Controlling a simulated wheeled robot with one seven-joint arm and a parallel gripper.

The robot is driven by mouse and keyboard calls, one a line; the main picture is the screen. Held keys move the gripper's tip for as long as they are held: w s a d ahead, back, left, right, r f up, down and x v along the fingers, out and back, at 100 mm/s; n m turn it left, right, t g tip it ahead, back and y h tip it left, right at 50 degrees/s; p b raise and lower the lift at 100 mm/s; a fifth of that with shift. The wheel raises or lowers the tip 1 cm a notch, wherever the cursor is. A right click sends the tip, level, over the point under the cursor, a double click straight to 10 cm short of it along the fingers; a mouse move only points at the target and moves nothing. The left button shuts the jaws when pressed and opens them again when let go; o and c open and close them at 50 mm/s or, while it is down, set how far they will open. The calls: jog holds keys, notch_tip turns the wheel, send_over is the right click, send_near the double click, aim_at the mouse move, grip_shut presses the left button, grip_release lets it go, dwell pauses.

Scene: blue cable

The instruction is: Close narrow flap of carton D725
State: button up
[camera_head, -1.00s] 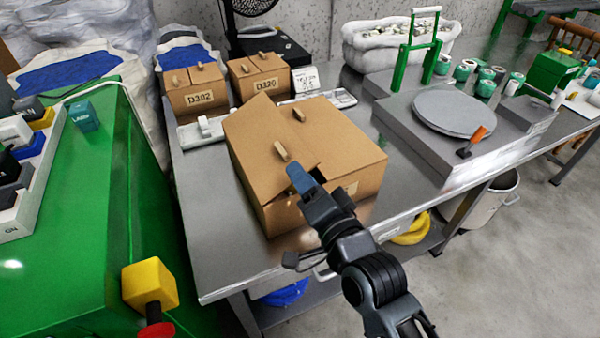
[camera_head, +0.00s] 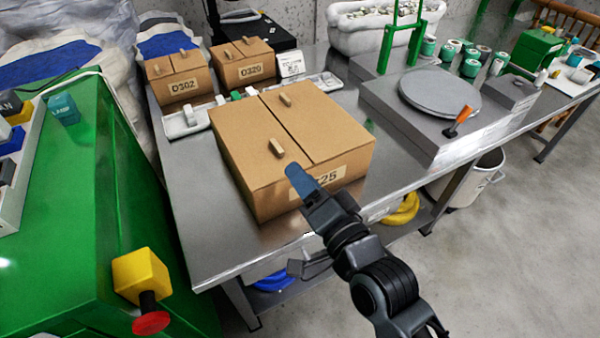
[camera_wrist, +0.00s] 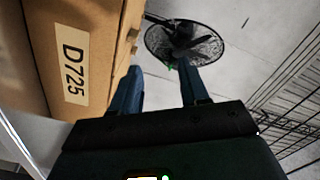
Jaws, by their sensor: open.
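Carton D725 (camera_head: 262,193) is the large brown box on the steel table in the head view. Its two top flaps, the left one (camera_head: 240,145) and the right one (camera_head: 315,118), lie flat and meet at a seam. Each flap has a small tan handle. My gripper (camera_head: 297,175) is in front of the carton's front face and hides part of its label. In the wrist view the label (camera_wrist: 73,73) shows clearly at the left. The blue fingers (camera_wrist: 162,90) stand apart with nothing between them. I cannot tell whether a finger touches the carton.
Smaller cartons D302 (camera_head: 182,86) and D320 (camera_head: 245,68) stand behind. A grey block with a round disc (camera_head: 440,92) lies to the right. A green cabinet with a red button (camera_head: 150,322) stands at the left. The table's front strip is clear.

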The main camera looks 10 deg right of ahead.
jog(key=shift+v, duration=2.3)
jog(key=s+d+f+n+h, duration=0.15)
jog(key=s+d, duration=0.25)
jog(key=s, duration=0.4)
jog(key=s+d+n+g+h, duration=0.1)
jog(key=s+d+n, duration=0.15)
jog(key=s, duration=0.55)
jog(key=s+d+f+n+h, duration=0.15)
jog(key=s+d, duration=0.25)
jog(key=s, duration=0.4)
jog(key=s+d+r+n+g+h, duration=0.1)
jog(key=s+r+n, duration=0.1)
jog(key=s+r, duration=0.3)
jog(key=shift+s+n+h, duration=0.3)
jog(key=shift+s+n, duration=0.05)
jog(key=shift+s, duration=1.25)
jog(key=shift+d+r, duration=0.1)
jog(key=shift+d, duration=0.05)
